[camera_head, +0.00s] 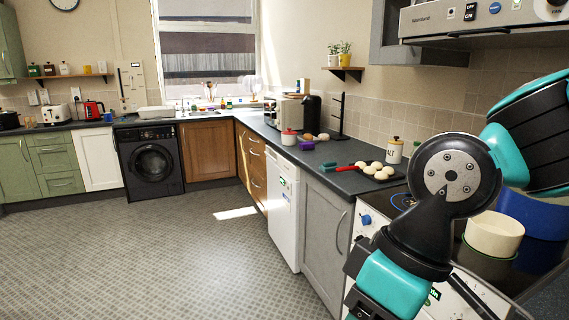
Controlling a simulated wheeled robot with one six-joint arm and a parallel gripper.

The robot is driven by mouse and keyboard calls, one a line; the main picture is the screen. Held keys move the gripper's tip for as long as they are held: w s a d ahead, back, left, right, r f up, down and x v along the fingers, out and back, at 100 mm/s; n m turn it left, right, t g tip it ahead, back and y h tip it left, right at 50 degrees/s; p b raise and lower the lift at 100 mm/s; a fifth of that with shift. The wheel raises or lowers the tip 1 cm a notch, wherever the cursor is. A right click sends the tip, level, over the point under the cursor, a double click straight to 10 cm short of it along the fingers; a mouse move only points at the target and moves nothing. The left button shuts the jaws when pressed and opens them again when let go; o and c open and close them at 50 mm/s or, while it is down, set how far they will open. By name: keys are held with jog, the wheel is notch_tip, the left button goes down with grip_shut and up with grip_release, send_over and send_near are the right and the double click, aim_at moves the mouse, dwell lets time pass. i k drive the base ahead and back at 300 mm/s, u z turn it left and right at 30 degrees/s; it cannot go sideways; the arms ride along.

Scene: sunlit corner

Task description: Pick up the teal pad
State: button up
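I cannot make out a teal pad for certain in the head view. A small blue-teal item (328,165) lies on the right-hand counter at the left end of a red handle; it is too small to tell what it is. My black and teal arm fills the right side of the view, in front of the cooker. The end of my arm runs down to the bottom edge, and my gripper does not show. My arm hides part of the counter and cooker top.
The dark counter (262,127) runs along the right wall into the corner. On it are a tray of pale round buns (378,171), a salt jar (394,150) and a purple item (305,145). A cream pot (494,234) stands on the cooker. The tiled floor (150,250) is clear.

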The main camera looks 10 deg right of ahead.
aim_at(329, 166)
jog(key=u, duration=0.4)
jog(key=i, duration=2)
jog(key=z, duration=0.5)
jog(key=i, duration=1.3)
jog(key=z, duration=0.65)
